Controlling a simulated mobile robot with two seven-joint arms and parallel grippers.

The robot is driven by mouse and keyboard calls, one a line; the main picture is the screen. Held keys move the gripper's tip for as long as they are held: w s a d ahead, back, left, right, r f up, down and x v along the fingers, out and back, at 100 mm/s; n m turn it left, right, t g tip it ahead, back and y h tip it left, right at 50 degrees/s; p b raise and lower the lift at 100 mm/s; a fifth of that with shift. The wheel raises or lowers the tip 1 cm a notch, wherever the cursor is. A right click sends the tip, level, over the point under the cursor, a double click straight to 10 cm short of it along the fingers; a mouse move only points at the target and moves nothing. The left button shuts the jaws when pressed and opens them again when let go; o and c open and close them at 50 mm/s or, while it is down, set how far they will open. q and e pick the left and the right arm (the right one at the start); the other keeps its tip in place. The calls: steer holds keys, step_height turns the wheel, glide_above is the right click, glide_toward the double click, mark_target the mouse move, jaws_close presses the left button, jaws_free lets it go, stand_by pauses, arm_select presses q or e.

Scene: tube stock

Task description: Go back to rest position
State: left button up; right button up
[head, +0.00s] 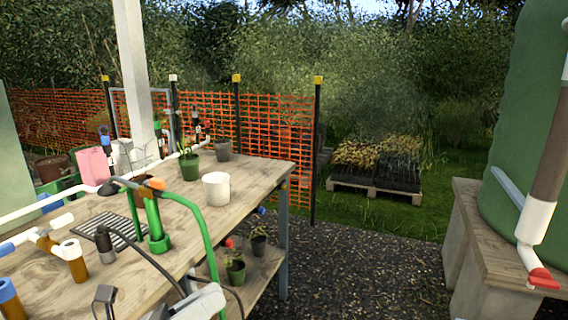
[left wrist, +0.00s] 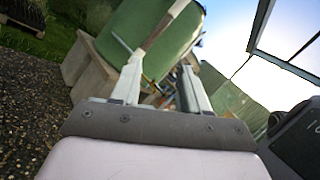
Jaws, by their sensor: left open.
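My left gripper (left wrist: 160,78) shows in the left wrist view with its two pale fingers apart and nothing between them. The green tank and its block base lie beyond the fingers. In the head view, a pale grey part of my left gripper (head: 196,302) shows low at the bottom edge, in front of the table; its fingers are hard to make out there. My right gripper is in neither view.
A wooden table (head: 262,172) at the left carries a white pot (head: 216,188), plant pots, a green hose (head: 212,240) and pipe fittings. Gravel (head: 350,265) lies open between it and the green tank (head: 530,110). Orange mesh fencing (head: 270,125) stands behind.

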arm_select(q)
steer(key=s+a+f+n+t+y+p, duration=0.1)
steer(key=a+f+n+t+y, duration=0.2)
steer(key=f+n+y, duration=0.65)
steer(key=s+a+f+n+t+y+p, duration=0.1)
steer(key=a+f+n+t+y, duration=0.2)
steer(key=n, duration=1.2)
steer(key=s+a+f+n+g+y, duration=0.1)
steer(key=s+f+n+g+y, duration=0.1)
steer(key=s+f+n, duration=0.4)
steer(key=s+a+f+n+g+y+p, duration=0.1)
steer(key=s+f+n+g+y, duration=0.1)
steer(key=s+f+n+g, duration=0.2)
step_height(320, 180, down, 6)
steer(key=s+n, duration=0.3)
steer(key=n, duration=0.1)
steer(key=shift+a+r+g, duration=0.2)
steer(key=shift+a+g, duration=0.1)
steer(key=shift+g, duration=0.1)
steer(key=shift+n, duration=0.25)
